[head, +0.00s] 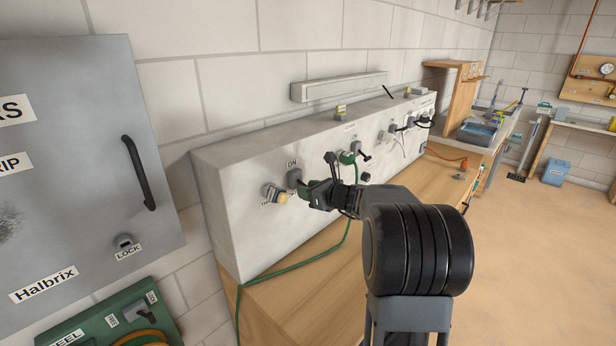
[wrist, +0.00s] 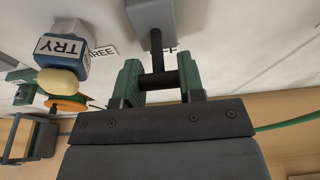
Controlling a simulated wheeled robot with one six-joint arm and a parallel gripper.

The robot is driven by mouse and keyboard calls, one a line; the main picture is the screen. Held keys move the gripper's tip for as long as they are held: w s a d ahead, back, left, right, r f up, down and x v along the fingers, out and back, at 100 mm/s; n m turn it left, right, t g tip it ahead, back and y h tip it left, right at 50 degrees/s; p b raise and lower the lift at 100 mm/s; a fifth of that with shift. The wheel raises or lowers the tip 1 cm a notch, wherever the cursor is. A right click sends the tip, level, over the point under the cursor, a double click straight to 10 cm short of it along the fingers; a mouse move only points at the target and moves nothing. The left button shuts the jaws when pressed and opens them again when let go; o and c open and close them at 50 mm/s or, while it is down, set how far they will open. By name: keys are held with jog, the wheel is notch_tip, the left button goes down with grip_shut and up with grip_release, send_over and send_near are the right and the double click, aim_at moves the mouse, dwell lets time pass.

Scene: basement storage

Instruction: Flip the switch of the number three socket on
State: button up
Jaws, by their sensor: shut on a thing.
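The number three switch (head: 294,178) is a grey box on the front of the long pale panel, with ON printed above it. In the wrist view its grey body (wrist: 152,14) is at the top, and its dark lever (wrist: 156,50) hangs towards a partly hidden label ending in FF. A label ending in REE is just left of it. My gripper (wrist: 158,80) has its green fingers on either side of the lever's dark end and is shut on it. In the head view my gripper (head: 312,191) partly hides the lever.
A blue TRY button unit with a yellow cap (head: 275,194) sits close left of the switch. A green cable (head: 300,262) hangs from a plug in front of the panel (head: 225,190). More switches and plugs line the panel to the right. The wooden bench (head: 395,205) runs below.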

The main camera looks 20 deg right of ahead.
aim_at(302, 183)
notch_tip(302, 183, up, 3)
jog(key=g+p, duration=0.2)
jog(key=p, duration=0.5)
jog(key=g+h+p, duration=0.1)
jog(key=g+p, duration=0.1)
jog(key=p, duration=0.5)
jog(key=shift+s+r+h, duration=0.1)
jog(key=shift+r+h, duration=0.1)
jog(key=shift+h, duration=0.1)
jog(key=g+p, duration=0.1)
jog(key=p, duration=0.3)
jog(key=shift+h, duration=0.3)
jog(key=shift+w+r+g+p, duration=0.1)
jog(key=shift+w+g+p, duration=0.1)
jog(key=shift+g+p, duration=0.55)
jog(key=shift+g+h, duration=0.3)
jog(key=shift+g, duration=0.05)
jog(key=o, duration=0.9)
jog(key=shift+o, duration=0.2)
jog(key=shift+r, duration=0.1)
jog(key=b+v, duration=0.1)
jog(key=v, duration=1.2)
jog(key=shift+s+r, duration=0.2)
jog(key=shift+s, duration=0.1)
